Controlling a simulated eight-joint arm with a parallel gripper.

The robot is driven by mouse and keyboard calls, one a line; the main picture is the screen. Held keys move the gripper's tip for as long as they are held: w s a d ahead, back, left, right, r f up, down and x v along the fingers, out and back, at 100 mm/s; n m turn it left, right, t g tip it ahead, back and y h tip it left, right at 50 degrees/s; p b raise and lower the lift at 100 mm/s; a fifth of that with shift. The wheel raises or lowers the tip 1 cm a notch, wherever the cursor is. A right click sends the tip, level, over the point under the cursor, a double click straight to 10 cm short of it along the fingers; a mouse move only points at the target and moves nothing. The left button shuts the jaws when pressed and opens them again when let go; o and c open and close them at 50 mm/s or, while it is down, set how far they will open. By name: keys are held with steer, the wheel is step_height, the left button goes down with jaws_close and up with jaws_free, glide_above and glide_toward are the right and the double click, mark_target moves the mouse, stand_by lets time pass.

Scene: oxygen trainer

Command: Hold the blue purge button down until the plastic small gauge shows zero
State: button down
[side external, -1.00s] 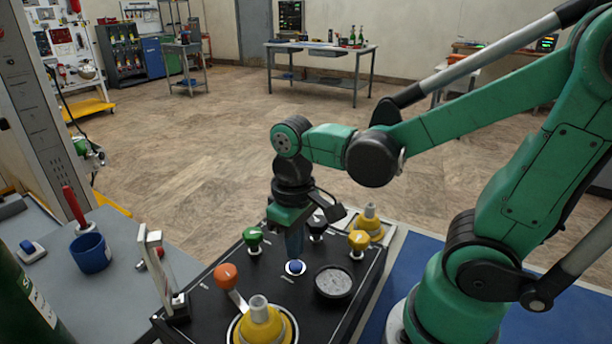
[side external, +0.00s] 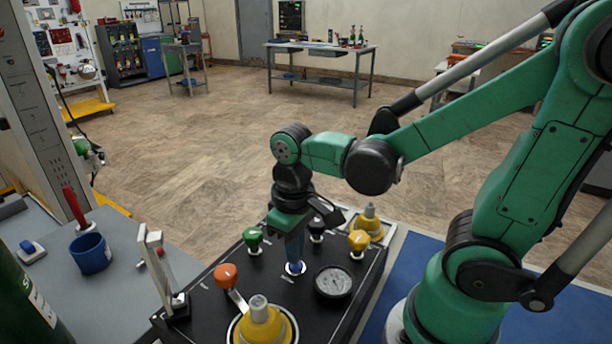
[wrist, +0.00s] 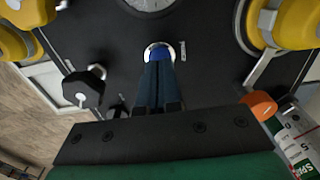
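The blue purge button (wrist: 158,52) sits in a white ring on the black panel (side external: 210,300). My gripper (side external: 295,264) points straight down with its fingertips on the button, which they mostly cover in the side view. In the wrist view my gripper (wrist: 157,66) has its two fingers together, their tips at the button, with nothing between them. The small round gauge (side external: 333,282) is on the panel just right of the button; its needle is too small to read. Only the lower edge of the gauge (wrist: 150,3) shows in the wrist view.
Around the button stand a green knob (side external: 253,235), a black knob (side external: 316,228), a yellow knob (side external: 358,240) and an orange lever knob (side external: 226,275). Yellow fittings (side external: 262,322) rise at the front. A clear flow tube (side external: 158,270) stands at the panel's left edge.

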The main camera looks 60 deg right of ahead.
steer(key=shift+f, duration=0.7)
steer(key=shift+r, duration=0.1)
stand_by(1.1)
steer(key=shift+r, duration=3.4)
steer(key=w+t, duration=0.1)
steer(key=t, duration=0.1)
steer(key=w+t, duration=0.1)
steer(key=t, duration=0.1)
steer(key=shift+d+f, duration=0.15)
steer(key=t, duration=0.1)
steer(key=w+t, duration=0.1)
steer(key=t, duration=0.1)
steer(key=shift+w+d+r, duration=0.1)
steer(key=shift+w+r, duration=0.15)
steer(key=shift+r, duration=0.05)
